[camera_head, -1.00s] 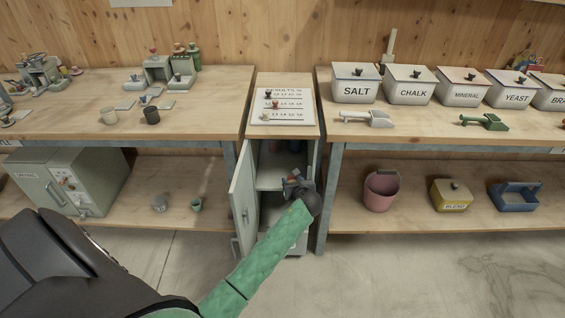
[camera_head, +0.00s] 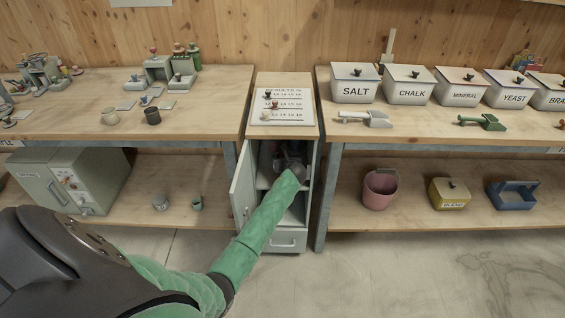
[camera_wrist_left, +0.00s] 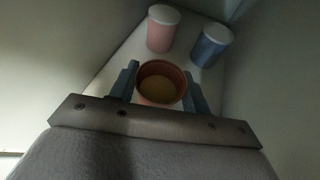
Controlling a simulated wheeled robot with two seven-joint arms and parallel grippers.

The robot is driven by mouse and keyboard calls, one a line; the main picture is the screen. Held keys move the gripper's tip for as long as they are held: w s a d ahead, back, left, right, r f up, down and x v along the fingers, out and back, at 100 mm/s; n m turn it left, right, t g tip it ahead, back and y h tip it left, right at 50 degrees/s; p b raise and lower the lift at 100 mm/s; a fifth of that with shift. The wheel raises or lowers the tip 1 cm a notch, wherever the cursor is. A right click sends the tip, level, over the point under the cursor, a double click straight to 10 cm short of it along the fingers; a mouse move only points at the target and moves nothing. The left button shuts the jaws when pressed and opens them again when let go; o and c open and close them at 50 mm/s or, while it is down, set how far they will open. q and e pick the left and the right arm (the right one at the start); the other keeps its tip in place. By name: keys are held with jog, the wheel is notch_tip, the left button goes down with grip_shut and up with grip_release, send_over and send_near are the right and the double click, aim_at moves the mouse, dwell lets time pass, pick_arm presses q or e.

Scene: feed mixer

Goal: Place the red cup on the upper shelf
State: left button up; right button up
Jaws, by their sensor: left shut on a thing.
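In the left wrist view a red cup (camera_wrist_left: 160,84) with tan contents stands between the two fingers of my left gripper (camera_wrist_left: 160,90), which is shut on it. In the head view the left gripper (camera_head: 287,158) is inside the open cabinet at the upper shelf, and the cup is hidden there. In the left wrist view a pink cup (camera_wrist_left: 162,32) with a white lid and a blue cup (camera_wrist_left: 211,46) with a white lid stand on the pale shelf (camera_wrist_left: 128,48) beyond the red cup. I cannot tell whether the red cup touches the shelf. My right gripper is not in view.
The cabinet's door (camera_head: 243,187) is open to the left, and cabinet walls are close on both sides. A results board (camera_head: 284,105) lies on top. Work tables flank the cabinet. A pink bucket (camera_head: 380,188) stands on the right lower shelf.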

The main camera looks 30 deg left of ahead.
pick_arm(q)
jog(key=shift+f, duration=1.2)
jog(key=shift+f, duration=0.15)
jog(key=o, duration=1.1)
jog(key=shift+c, duration=0.2)
